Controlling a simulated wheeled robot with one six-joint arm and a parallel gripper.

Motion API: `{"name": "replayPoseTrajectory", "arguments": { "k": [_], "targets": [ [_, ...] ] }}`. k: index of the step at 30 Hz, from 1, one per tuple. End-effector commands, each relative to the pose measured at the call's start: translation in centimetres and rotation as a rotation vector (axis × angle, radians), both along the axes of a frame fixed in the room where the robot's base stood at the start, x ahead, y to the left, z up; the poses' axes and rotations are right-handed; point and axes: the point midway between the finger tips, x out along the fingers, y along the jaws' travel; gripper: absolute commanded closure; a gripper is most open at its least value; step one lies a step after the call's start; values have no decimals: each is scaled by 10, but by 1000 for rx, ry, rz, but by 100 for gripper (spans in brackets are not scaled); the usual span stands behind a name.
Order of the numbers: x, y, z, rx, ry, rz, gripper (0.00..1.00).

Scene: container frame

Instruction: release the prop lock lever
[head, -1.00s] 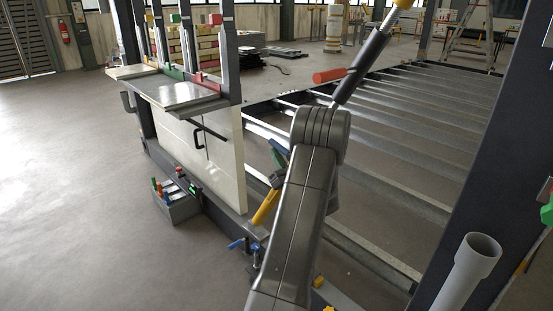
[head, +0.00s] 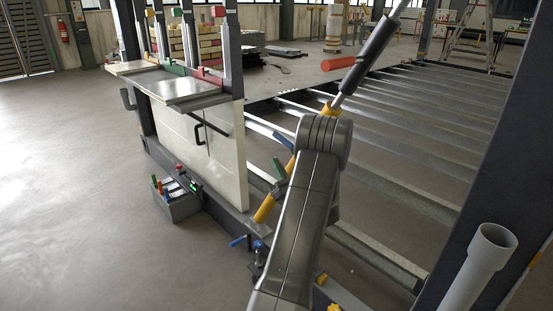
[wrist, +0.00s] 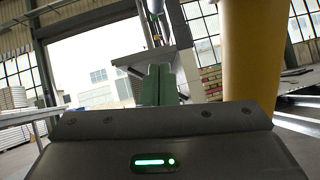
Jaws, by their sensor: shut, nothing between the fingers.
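A long prop runs up to the right in the head view. Its yellow lower tube (head: 265,207) passes behind my arm, and its dark upper sleeve (head: 374,48) shows beyond. A red grip (head: 338,63) beside the sleeve looks like the prop lock lever; its joint to the prop is too small to make out. My gripper is mostly hidden behind my arm in the head view. In the wrist view its green fingers (wrist: 153,86) are together and empty. The yellow tube (wrist: 250,55) stands to their right, and they appear apart from it. The lever is not identifiable there.
A pale panel (head: 220,155) with a black handle and a shelf (head: 180,90) stands left of my arm. A grey toolbox (head: 178,208) sits on the floor below it. Metal rails (head: 400,130) lie behind; a grey pipe (head: 470,275) and a dark post flank the right. Left floor is clear.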

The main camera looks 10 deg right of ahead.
Motion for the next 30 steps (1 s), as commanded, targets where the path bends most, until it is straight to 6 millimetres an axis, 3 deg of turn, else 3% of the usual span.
{"name": "replayPoseTrajectory", "arguments": {
  "k": [6, 12, 30],
  "targets": [
    [-25, -11, -35, 2, 2, -3, 100],
    [-38, -15, -56, 1, 1, -3, 100],
    [-42, -16, -62, 0, -2, -2, 100]
  ]
}}
